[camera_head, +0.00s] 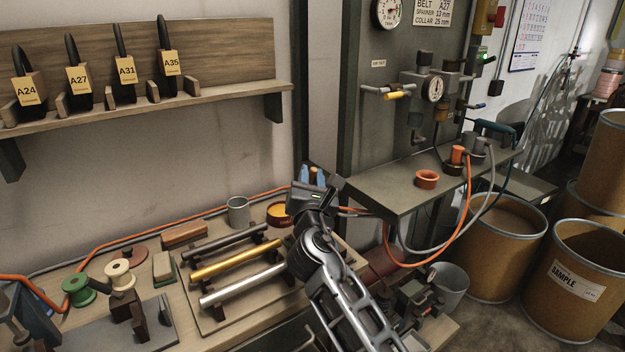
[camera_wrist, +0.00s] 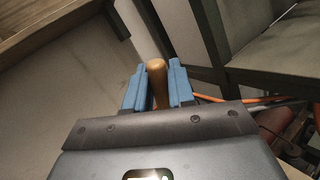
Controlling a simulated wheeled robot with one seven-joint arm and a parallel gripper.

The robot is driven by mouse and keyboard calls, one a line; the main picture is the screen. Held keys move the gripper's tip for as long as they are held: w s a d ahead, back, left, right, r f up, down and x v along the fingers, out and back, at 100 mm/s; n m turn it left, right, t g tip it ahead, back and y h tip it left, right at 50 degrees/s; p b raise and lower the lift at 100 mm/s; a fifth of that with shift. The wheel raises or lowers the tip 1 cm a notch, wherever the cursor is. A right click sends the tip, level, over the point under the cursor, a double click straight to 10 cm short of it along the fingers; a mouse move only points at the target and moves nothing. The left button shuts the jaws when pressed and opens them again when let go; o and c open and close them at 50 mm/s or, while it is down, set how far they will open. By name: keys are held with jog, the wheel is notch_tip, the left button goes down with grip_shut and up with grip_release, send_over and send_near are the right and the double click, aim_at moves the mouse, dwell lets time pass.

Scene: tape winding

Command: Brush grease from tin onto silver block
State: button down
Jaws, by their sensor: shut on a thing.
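My gripper (camera_head: 312,177) is raised above the back right of the bench, with blue fingers pointing up. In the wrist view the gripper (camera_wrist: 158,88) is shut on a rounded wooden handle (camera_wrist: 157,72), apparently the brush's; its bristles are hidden. A round tin (camera_head: 279,214) with an orange-yellow rim and contents sits on the bench, just left of and below the gripper. A silver bar (camera_head: 243,285) lies across dark supports on a wooden board, in front of a gold bar (camera_head: 236,260) and a dark bar (camera_head: 225,241). I see no other clearly silver block.
A grey cup (camera_head: 238,211) stands left of the tin. Spools (camera_head: 119,274) and a dark block (camera_head: 128,312) are at the left. A grey shelf (camera_head: 400,187) with an orange ring (camera_head: 427,180) and hoses is right of the gripper. A tool rack (camera_head: 215,101) hangs behind.

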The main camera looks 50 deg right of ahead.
jog(key=shift+r+p, duration=1.25)
jog(key=shift+r, duration=0.35)
jog(key=shift+s+f, duration=0.1)
jog(key=shift+f, duration=0.05)
jog(key=shift+s+a+f, duration=0.1)
jog(key=shift+s+f, duration=0.2)
jog(key=shift+s, duration=0.05)
jog(key=shift+r, duration=0.15)
